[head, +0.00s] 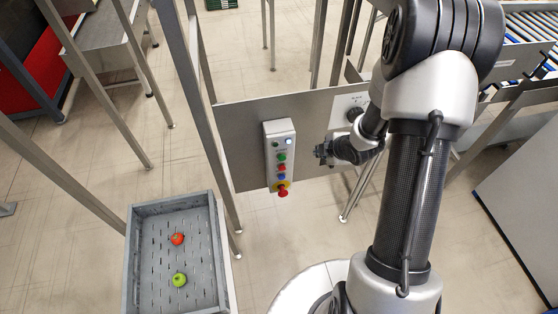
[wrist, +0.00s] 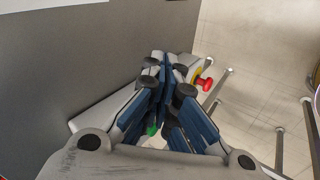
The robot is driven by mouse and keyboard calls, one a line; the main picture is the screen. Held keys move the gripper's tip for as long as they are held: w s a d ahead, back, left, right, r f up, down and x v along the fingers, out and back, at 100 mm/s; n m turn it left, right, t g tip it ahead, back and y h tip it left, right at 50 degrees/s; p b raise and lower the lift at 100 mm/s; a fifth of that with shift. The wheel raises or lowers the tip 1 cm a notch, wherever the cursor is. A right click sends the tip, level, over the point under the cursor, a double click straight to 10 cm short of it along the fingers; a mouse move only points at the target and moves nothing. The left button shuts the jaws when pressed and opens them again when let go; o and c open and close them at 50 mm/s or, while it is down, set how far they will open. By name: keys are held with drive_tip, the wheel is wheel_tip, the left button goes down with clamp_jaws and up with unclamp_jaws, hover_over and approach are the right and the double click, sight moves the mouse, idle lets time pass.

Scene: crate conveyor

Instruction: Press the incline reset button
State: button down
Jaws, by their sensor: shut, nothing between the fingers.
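A pale grey control box (head: 271,158) hangs on a grey metal panel (head: 240,130). It carries a green button (head: 282,157), a red button (head: 281,168), a blue button (head: 281,177) and a red mushroom knob on a yellow base (head: 283,191). Its lettering is too small to read, so I cannot tell which is the incline reset. My gripper (head: 318,152) is shut and empty, just right of the box. In the wrist view, my gripper (wrist: 167,72) covers most of the box (wrist: 95,118); a bit of green and the red knob (wrist: 204,85) show around it.
A grey crate (head: 136,250) with a red and a green fruit stands at lower left. Metal posts (head: 186,100) rise left of the panel. A roller conveyor (head: 525,30) is at upper right.

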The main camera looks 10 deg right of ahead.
sight(282, 177)
drive_tip(key=s+a+f+n+t+y+p, duration=0.2)
drive_tip(key=s+a+f+n+y+p, duration=0.2)
drive_tip(key=s+a+f, duration=0.7)
wheel_tip(282, 177, down, 3)
drive_tip(key=a+n+y, duration=0.1)
drive_tip(key=n+y, duration=0.1)
drive_tip(key=y, duration=0.1)
drive_tip(key=shift+s+a+t+y, duration=0.15)
drive_tip(key=shift+a+t+y, duration=0.15)
drive_tip(key=shift+a+t, duration=0.1)
drive_tip(key=w+b, duration=0.1)
drive_tip(key=w, duration=0.8)
drive_tip(key=shift+b, duration=0.35)
idle(0.4)
drive_tip(key=shift+w, duration=0.35)
